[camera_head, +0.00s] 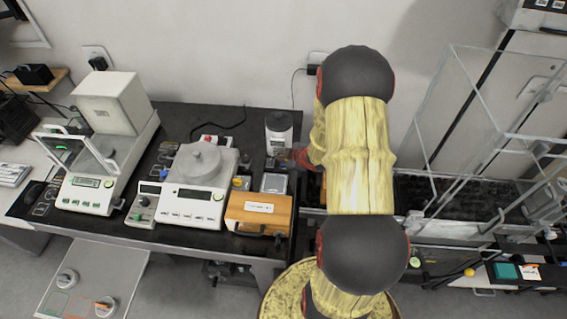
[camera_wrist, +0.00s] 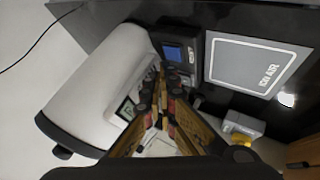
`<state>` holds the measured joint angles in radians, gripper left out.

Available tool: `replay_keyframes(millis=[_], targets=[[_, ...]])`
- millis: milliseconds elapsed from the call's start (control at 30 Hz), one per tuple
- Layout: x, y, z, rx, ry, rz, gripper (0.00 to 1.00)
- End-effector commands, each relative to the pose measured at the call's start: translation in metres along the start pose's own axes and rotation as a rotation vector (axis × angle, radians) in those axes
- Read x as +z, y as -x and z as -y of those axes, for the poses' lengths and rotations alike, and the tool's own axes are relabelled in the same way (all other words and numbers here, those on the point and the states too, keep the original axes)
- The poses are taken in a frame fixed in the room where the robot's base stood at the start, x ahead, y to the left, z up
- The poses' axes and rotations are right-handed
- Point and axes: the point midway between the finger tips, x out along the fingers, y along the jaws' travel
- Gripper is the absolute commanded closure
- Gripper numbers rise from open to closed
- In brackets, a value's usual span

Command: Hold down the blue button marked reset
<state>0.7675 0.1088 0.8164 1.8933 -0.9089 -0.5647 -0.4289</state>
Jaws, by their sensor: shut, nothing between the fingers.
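In the wrist view a dark box carries a small blue rectangle (camera_wrist: 177,52). I cannot tell whether this is a button or a screen, and no reset marking is readable. My gripper (camera_wrist: 158,78) is shut and empty, its fingertips just left of and below the blue rectangle in that picture. I cannot tell whether they touch anything. In the head view my gripper is mostly hidden by my arm, beside the white cylinder (camera_head: 279,125). The cylinder also shows in the wrist view (camera_wrist: 95,85).
A grey plate marked ION AIR (camera_wrist: 255,65) lies right of the blue rectangle. In the head view a wooden box (camera_head: 258,212), a white balance (camera_head: 195,198) and a larger balance (camera_head: 105,150) stand leftward. A clear enclosure (camera_head: 480,120) stands right of my arm.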

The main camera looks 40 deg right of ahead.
Motion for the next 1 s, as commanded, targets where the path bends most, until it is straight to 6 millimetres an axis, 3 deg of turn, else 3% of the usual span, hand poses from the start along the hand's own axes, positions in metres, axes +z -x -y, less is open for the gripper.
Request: replay_keyframes(millis=[1000], targets=[[0.0044,-0.0059,0.0044,0.000,0.000,0.000,1.00]])
